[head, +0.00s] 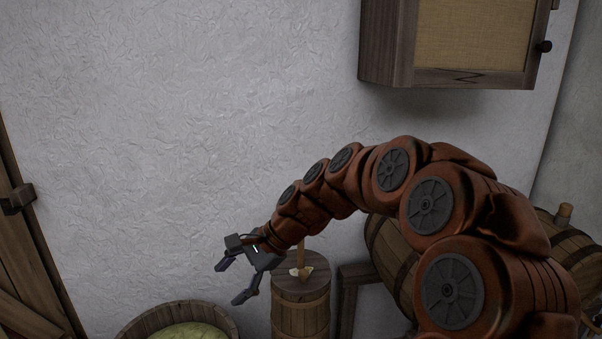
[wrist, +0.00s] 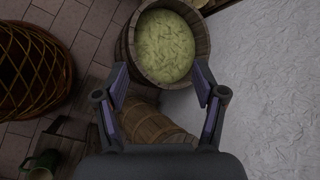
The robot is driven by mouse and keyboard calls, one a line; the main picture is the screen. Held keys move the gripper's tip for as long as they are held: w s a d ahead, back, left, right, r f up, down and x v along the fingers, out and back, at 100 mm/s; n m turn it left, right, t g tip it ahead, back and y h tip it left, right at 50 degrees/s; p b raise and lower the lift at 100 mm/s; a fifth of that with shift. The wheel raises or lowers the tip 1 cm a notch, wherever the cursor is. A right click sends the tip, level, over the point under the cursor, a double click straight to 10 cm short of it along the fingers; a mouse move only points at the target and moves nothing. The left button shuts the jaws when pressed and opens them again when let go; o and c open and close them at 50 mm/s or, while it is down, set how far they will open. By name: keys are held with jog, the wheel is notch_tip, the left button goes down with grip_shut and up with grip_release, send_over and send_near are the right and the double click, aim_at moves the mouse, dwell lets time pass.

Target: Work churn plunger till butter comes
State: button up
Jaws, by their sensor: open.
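The butter churn (head: 300,312) is a narrow staved wooden vessel standing near the wall in the head view. The plunger's thin wooden shaft (head: 301,256) rises from its top, partly hidden behind my arm. Small pale lumps lie on the churn's top around the shaft. My gripper (head: 230,282) is open and empty, in the air to the left of the churn and apart from the shaft. In the wrist view, my open fingers (wrist: 160,76) frame a staved wooden vessel (wrist: 152,124), which looks like the churn. I cannot make out the plunger there.
A wooden tub (head: 226,318) of pale green shreds stands left of the churn. A large barrel (head: 384,250) lies behind my arm at right. A cabinet (head: 450,78) hangs above. The wrist view shows a woven basket (wrist: 32,72) and a green mug (wrist: 43,163).

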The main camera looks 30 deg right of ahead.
jog(key=w+d+r+m+t+h+p, duration=0.1)
jog(key=w+d+r+m+t+p, duration=0.25)
jog(key=d, duration=0.65)
jog(key=w+d+r+m+t+h, duration=0.1)
jog(key=w+d+r+m+t, duration=0.15)
jog(key=w+d+m, duration=0.55)
jog(key=w+d+r+m+t+p, duration=0.1)
jog(key=d+r+m+t+p, duration=0.25)
jog(key=d, duration=0.85)
jog(key=shift+m+g, duration=0.5)
jog(key=shift+g, duration=0.05)
jog(key=shift+r+b+x, duration=0.2)
jog(key=shift+b+x, duration=0.1)
jog(key=shift+x, duration=3)
jog(key=shift+w+d, duration=0.1)
grip_shut()
